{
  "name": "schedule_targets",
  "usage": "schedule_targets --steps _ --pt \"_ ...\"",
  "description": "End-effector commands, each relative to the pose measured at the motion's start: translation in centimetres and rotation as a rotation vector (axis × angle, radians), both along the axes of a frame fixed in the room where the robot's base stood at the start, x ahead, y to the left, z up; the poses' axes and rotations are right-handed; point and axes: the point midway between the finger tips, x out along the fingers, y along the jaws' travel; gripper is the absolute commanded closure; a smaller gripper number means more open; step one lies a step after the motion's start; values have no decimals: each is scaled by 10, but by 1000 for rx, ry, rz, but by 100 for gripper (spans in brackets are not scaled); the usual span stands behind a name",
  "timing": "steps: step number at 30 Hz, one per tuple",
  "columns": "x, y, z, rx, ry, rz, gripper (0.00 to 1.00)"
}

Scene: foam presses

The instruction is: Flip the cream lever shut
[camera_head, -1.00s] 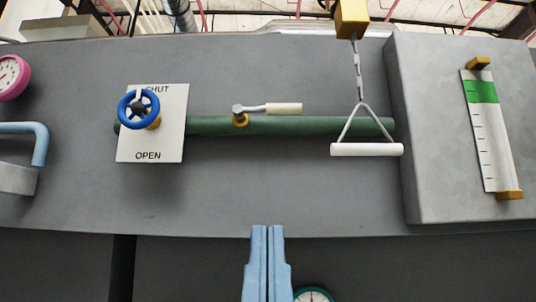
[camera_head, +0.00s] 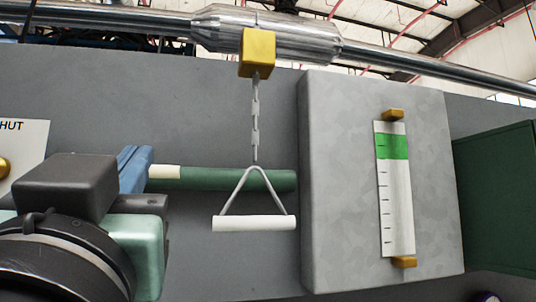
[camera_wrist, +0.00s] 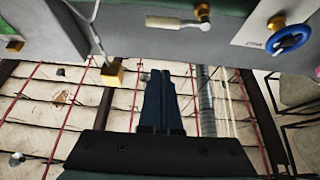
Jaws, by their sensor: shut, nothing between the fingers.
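The cream lever (camera_head: 164,172) lies along the green pipe on the grey panel. In the head view only its cream handle end shows; its pivot is hidden behind my gripper. In the wrist view the whole cream lever (camera_wrist: 174,22) shows near the top, with its grey arm and brass pivot to the right. My gripper (camera_head: 140,150) is shut and empty, its blue fingers just left of the handle end in the head view. In the wrist view my gripper (camera_wrist: 160,73) points up toward the lever, with a gap in the picture. I cannot tell whether they touch.
A white pull handle (camera_head: 255,223) hangs on a chain from a yellow block (camera_head: 257,52) to the right. A grey box (camera_head: 335,190) with a gauge strip (camera_head: 395,190) juts out beyond it. In the wrist view a blue wheel (camera_wrist: 290,40) sits to the right.

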Motion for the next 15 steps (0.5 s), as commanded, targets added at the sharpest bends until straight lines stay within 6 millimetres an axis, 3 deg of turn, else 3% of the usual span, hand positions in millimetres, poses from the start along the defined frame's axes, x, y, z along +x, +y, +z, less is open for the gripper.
schedule_targets --steps 3,15 --pt "-1 5 10 -4 11 8 100" --pt "0 6 10 -5 15 8 100"
